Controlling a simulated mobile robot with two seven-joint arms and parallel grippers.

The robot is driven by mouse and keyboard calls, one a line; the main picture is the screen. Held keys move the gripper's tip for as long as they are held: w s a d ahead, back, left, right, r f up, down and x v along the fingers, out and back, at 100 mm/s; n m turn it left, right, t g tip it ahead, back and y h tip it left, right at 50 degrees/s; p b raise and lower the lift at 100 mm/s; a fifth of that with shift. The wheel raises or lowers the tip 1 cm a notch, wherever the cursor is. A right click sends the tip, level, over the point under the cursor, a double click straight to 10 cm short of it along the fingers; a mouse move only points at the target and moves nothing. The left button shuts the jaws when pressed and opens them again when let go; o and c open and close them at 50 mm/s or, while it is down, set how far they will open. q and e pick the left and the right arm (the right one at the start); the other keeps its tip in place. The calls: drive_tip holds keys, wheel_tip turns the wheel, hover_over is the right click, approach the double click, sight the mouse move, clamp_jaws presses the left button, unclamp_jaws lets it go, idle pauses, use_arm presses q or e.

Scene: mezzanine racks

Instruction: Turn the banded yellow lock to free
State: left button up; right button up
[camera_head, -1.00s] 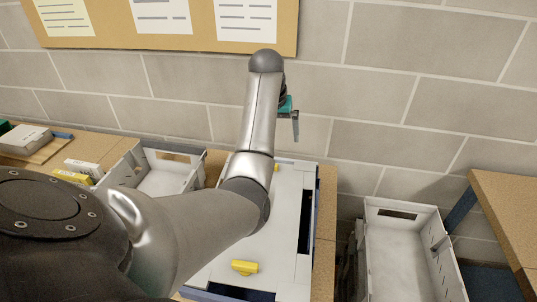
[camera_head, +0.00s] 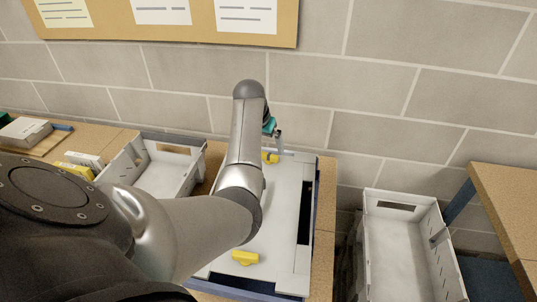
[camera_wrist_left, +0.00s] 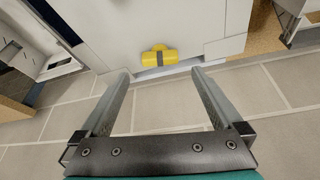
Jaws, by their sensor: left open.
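The banded yellow lock (camera_wrist_left: 158,55) has a dark band around its middle and sits near the edge of a pale panel in the left wrist view. It appears to be the far yellow lock (camera_head: 270,157) in the head view, partly hidden by my arm. My left gripper (camera_wrist_left: 160,73) is open, with its fingers apart and nothing between them. The lock lies just beyond the fingertips, roughly centred between them. In the head view my left gripper (camera_head: 279,146) is mostly hidden behind my arm, close to the far lock. My right gripper is out of view.
A second yellow lock (camera_head: 245,257), with no band visible, sits at the near end of the white panel (camera_head: 280,215). Grey bins stand left (camera_head: 165,178) and right (camera_head: 400,250). A block wall (camera_head: 330,90) rises close behind the panel.

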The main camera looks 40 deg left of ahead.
sight(269, 155)
use_arm(q)
drive_tip(key=shift+b+x, duration=0.7)
drive_tip(key=shift+x, duration=2.25)
drive_tip(key=shift+c, duration=0.2)
clamp_jaws()
